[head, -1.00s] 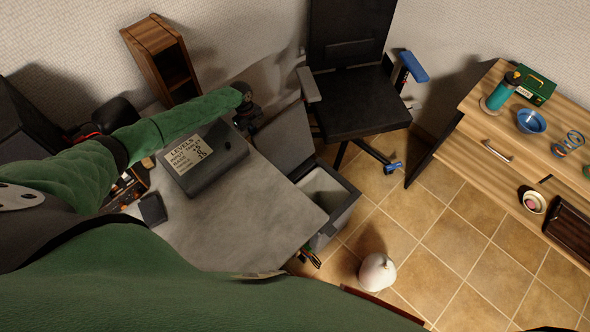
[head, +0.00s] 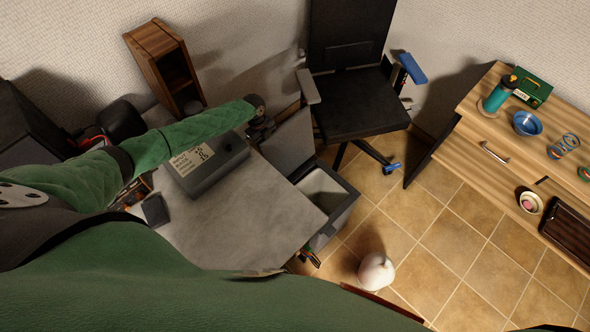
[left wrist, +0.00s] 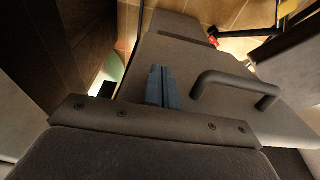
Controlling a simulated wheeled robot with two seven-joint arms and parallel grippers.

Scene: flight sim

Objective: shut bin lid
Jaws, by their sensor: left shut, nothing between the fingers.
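The grey bin (head: 342,222) stands on the floor just past the desk's right edge, with its light interior showing. Its grey lid (head: 288,143) stands raised at the bin's back side. My left gripper (head: 268,130) is just left of the lid, near its upper edge, partly hidden in shadow. In the left wrist view, the shut, empty fingers (left wrist: 164,87) appear in front of the lid (left wrist: 190,55), left of a dark bar handle (left wrist: 236,86). I cannot tell whether they touch the lid. My right gripper is not in view.
The grey desk (head: 240,220) lies under my left arm, with a dark labelled box (head: 215,170) on it. A black office chair (head: 360,105) stands behind the bin. A white rounded object (head: 376,271) sits on the tiled floor. A wooden drawer unit (head: 500,125) is at right.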

